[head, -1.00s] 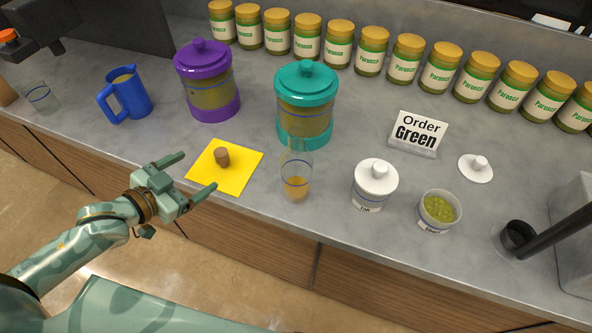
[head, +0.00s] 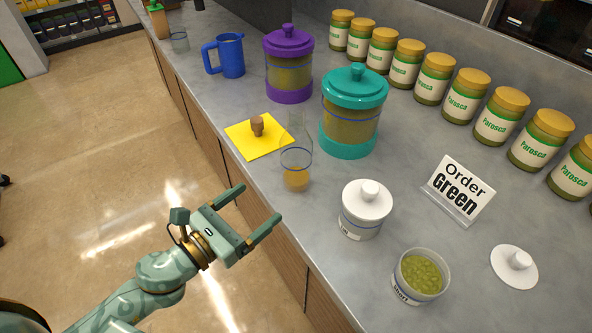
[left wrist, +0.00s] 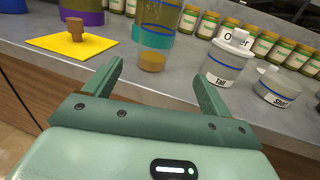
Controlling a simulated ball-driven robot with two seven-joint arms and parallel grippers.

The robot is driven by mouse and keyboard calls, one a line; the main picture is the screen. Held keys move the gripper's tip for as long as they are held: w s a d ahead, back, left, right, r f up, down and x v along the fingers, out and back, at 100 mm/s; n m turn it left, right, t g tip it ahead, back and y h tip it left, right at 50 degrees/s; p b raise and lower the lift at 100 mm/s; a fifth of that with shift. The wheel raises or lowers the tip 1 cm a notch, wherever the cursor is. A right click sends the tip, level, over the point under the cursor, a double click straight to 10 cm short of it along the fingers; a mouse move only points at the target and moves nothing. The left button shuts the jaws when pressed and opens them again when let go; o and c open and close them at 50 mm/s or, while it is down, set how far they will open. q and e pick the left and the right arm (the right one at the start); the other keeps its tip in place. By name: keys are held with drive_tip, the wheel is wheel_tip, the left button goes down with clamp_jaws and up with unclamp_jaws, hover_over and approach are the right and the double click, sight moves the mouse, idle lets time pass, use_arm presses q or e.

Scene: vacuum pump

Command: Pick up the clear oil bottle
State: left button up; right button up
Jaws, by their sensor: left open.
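The clear oil bottle (head: 296,168) stands upright near the counter's front edge, with a blue ring and a little amber oil at its bottom. In the left wrist view the clear oil bottle (left wrist: 153,58) is straight ahead, beyond the gap between the fingers. My left gripper (head: 259,203) is open and empty, apart from the bottle, off the counter's front edge. Its two fingers also show in the left wrist view (left wrist: 158,74), pointing toward the bottle. A brown stopper (head: 257,126) stands on a yellow mat (head: 272,146) left of the bottle. My right gripper is not in view.
A teal-lidded jar (head: 350,120) stands close behind the bottle. A white lidded jar (head: 364,210) and an open jar of green pieces (head: 419,277) stand right of it. A purple jar (head: 288,70) and blue jug (head: 226,57) are farther left. The counter's front strip is clear.

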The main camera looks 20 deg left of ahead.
sight(288, 177)
use_arm(q)
drive_tip(key=p+x, duration=0.1)
drive_tip(key=x, duration=0.9)
drive_tip(key=shift+w, duration=0.1)
drive_tip(key=x, duration=0.5)
drive_tip(key=shift+w+a+r, duration=0.2)
drive_tip(key=shift+w+a, duration=0.1)
drive_tip(key=shift+w, duration=0.1)
drive_tip(key=c, duration=1.2)
